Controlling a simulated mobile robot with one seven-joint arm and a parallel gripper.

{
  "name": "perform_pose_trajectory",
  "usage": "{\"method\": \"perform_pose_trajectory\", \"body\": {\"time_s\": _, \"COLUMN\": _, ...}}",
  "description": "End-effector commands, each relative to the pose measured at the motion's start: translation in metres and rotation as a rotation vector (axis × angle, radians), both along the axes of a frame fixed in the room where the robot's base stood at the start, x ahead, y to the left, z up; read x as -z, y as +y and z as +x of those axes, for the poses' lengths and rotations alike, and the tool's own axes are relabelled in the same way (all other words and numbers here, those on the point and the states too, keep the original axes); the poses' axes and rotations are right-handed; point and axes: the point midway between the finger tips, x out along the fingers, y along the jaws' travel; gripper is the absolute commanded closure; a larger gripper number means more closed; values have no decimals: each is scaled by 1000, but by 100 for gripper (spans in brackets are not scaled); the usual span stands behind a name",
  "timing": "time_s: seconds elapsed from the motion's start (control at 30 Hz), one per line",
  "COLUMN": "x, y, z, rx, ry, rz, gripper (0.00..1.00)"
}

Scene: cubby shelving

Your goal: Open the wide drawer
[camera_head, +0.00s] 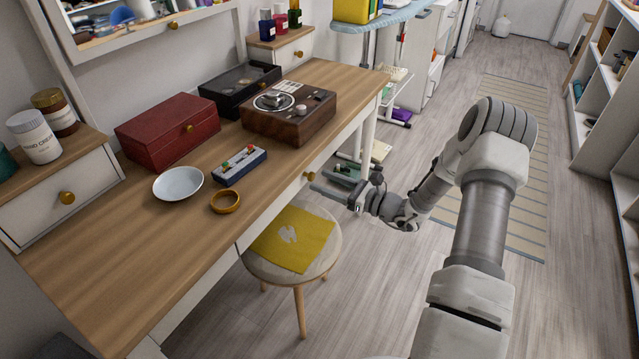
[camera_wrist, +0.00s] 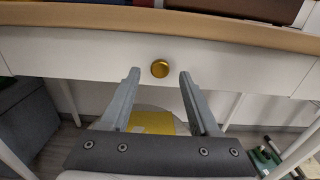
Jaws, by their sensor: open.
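The wide drawer (camera_wrist: 90,62) is a white panel under the wooden desk top, and it looks shut. Its round gold knob (camera_wrist: 160,69) sits mid-front; the head view shows the knob (camera_head: 309,176) under the desk's front edge. My gripper (camera_wrist: 159,76) is open and empty, pointing at the drawer front. In the wrist view the knob appears between the two fingertips, near their ends; I cannot tell the exact gap in depth. In the head view my gripper (camera_head: 328,188) is just right of the knob, beside the desk.
A round stool (camera_head: 257,268) with a yellow cloth (camera_head: 292,238) stands below the drawer. The desk top (camera_head: 150,240) holds a red box (camera_head: 167,130), a bowl (camera_head: 178,184) and a record player (camera_head: 289,112). Small side drawers stand on it. Open floor lies right of the desk.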

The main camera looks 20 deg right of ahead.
Motion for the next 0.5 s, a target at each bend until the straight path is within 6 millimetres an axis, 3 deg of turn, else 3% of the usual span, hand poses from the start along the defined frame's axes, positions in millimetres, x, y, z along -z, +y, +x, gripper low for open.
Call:
{"method": "perform_pose_trajectory", "body": {"time_s": 0.2, "x": 0, "y": 13, "z": 13, "rx": 0, "ry": 0, "rz": 0, "gripper": 38}}
{"method": "perform_pose_trajectory", "body": {"time_s": 0.5, "x": 0, "y": 14, "z": 15, "rx": 0, "ry": 0, "rz": 0, "gripper": 38}}
